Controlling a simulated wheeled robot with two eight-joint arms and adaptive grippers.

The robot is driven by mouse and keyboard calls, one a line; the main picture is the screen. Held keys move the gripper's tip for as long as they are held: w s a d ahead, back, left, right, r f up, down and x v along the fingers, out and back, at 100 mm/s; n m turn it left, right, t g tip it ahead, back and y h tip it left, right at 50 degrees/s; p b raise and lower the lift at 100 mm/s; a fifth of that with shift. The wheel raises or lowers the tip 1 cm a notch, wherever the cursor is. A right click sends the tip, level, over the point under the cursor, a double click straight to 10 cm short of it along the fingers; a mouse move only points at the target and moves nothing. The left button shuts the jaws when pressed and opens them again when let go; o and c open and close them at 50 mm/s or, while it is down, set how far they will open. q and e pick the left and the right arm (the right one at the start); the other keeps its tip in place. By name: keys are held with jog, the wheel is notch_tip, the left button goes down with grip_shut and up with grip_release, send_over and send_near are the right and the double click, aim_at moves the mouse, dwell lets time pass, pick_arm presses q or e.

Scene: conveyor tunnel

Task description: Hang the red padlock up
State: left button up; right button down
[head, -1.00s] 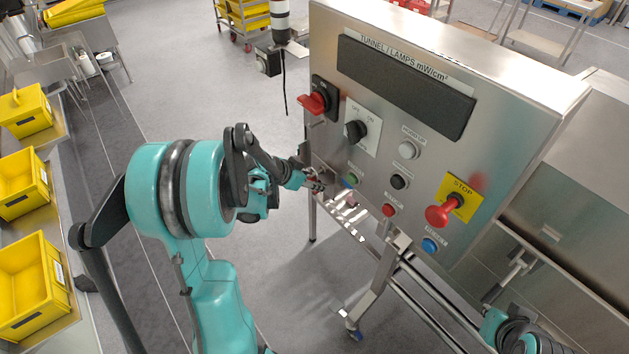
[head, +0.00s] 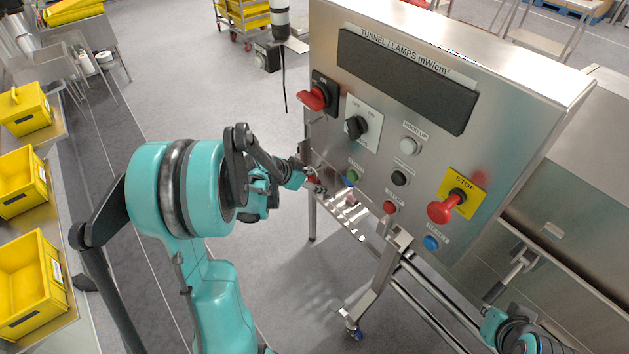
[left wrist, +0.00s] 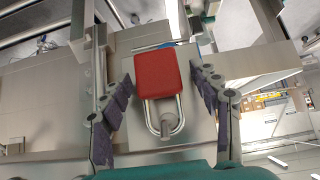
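The red padlock (left wrist: 160,73) is in the middle of the left wrist view, with its metal shackle looped around a short metal peg (left wrist: 166,125). My left gripper (left wrist: 160,118) is open, one finger on each side of the padlock, with visible gaps on both sides. In the head view my left gripper (head: 318,187) is at the lower left edge of the steel control panel (head: 395,150), and the padlock there is small and mostly hidden. My right gripper (head: 511,277) is at the lower right, and its fingers are too unclear to judge.
The panel carries a red rotary handle (head: 314,98), a black selector (head: 356,127), several buttons and a red stop button (head: 445,207). A steel frame with rails (head: 375,285) stands below. Yellow crates (head: 32,285) line the left. The floor between is clear.

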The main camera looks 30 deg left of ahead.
pick_arm(q)
jog(key=v, duration=1.2)
dwell(0.6)
jog(key=s+d+f+n+y+b, duration=0.1)
jog(key=s+d+f+n+b, duration=0.1)
jog(key=s+d+f+b, duration=0.3)
jog(key=s+d+f+n+g+y+b, duration=0.1)
jog(key=s+d+f+b, duration=0.5)
jog(key=d, duration=0.7)
notch_tip(320, 180, down, 2)
jog(key=shift+s+n+y+b, duration=0.3)
jog(key=shift+n+y+b, duration=0.3)
jog(key=shift+b, duration=0.55)
